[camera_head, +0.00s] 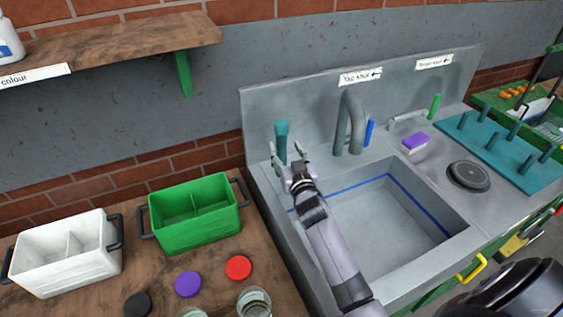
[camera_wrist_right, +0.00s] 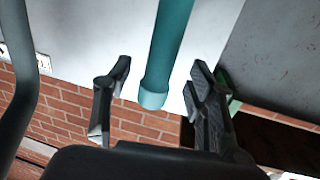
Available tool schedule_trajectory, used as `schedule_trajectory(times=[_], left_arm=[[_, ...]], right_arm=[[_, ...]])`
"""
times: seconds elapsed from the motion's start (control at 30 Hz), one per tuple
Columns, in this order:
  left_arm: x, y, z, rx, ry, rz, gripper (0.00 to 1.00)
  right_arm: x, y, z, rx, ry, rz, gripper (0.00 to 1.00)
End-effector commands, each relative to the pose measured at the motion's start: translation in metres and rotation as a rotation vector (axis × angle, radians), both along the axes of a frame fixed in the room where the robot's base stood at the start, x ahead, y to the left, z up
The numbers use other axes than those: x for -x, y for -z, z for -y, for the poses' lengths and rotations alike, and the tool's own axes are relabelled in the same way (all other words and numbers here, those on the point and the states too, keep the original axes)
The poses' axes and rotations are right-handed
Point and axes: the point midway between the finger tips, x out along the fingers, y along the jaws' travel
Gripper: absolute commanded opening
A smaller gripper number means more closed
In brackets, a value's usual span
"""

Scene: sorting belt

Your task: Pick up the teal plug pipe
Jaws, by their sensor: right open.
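The teal plug pipe (camera_head: 282,140) stands upright at the back left corner of the sink unit (camera_head: 262,185), with a wider collar at its top. My right gripper (camera_head: 287,152) is open in front of it, and its two fingers point toward the pipe. In the right wrist view, the teal pipe (camera_wrist_right: 172,45) shows between the spread fingers of my right gripper (camera_wrist_right: 158,75), with visible gaps on both sides. The pipe's lower part is partly hidden by the gripper in the head view. My left gripper does not show.
A grey tap (camera_head: 352,115) and a blue handle (camera_head: 369,132) stand right of the pipe. The sink basin (camera_head: 390,225) is empty. A green crate (camera_head: 195,215) and a white crate (camera_head: 68,262) stand on the wooden table at left. A shelf (camera_head: 120,45) hangs above.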

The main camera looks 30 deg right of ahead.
Motion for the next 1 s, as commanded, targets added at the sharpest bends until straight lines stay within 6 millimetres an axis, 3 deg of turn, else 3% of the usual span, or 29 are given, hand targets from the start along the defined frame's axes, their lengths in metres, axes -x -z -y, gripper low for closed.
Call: schedule_trajectory(times=[0.4, 0.7, 1.0], left_arm=[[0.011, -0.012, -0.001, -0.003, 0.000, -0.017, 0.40], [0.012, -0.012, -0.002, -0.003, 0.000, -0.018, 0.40], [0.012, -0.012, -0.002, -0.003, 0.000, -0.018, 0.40]], right_arm=[[-0.046, -0.004, 0.009, 0.001, 0.000, 0.000, 0.51], [-0.049, -0.003, 0.009, 0.001, 0.000, 0.001, 0.51], [-0.049, -0.003, 0.009, 0.001, 0.000, 0.000, 0.32]])
